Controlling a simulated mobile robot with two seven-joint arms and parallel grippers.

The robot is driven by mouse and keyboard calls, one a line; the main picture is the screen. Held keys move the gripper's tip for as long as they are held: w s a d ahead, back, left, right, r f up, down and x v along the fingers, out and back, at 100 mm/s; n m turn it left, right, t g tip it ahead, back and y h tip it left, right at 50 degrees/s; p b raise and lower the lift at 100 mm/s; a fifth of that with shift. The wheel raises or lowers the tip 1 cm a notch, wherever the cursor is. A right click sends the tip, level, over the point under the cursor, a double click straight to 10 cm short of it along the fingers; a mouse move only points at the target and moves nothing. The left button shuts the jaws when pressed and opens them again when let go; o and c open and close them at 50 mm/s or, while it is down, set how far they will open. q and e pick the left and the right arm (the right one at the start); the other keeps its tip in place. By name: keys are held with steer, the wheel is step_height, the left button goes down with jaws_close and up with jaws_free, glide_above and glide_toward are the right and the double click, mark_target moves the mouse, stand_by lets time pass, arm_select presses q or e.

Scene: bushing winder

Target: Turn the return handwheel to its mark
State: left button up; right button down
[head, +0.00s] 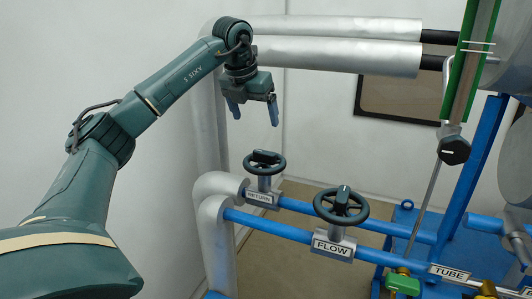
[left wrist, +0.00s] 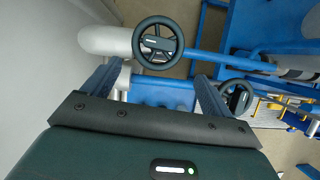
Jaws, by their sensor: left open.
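The return handwheel (head: 264,162) is a dark spoked wheel on a valve above the plate reading RETURN (head: 259,197). It also shows in the left wrist view (left wrist: 165,44), with a small pale stripe on its hub. I cannot make out a separate target mark. My left gripper (head: 254,113) is open and empty, fingers pointing down, above the return handwheel and apart from it. In the left wrist view, its two fingers (left wrist: 158,75) stand wide apart, with the wheel beyond their tips. My right gripper is not in view.
A similar flow handwheel (head: 341,204) stands to the right on a blue pipe, above the FLOW plate (head: 333,247). A silver pipe elbow (head: 217,184) is left of the return valve. A green gauge (head: 471,60) and a black knob (head: 454,150) stand farther right. White walls enclose the corner.

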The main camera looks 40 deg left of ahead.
mark_target(264, 152)
arm_select(q)
steer(key=p+x, duration=0.1)
steer(key=x, duration=1)
steer(key=shift+w+a+f, duration=0.1)
steer(key=shift+f, duration=0.25)
steer(key=shift+w+f, duration=0.2)
steer(key=shift+f, duration=0.3)
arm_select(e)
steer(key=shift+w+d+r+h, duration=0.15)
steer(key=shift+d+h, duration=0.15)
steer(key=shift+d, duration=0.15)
arm_select(q)
steer(key=shift+c, duration=0.5)
steer(key=c, duration=0.9)
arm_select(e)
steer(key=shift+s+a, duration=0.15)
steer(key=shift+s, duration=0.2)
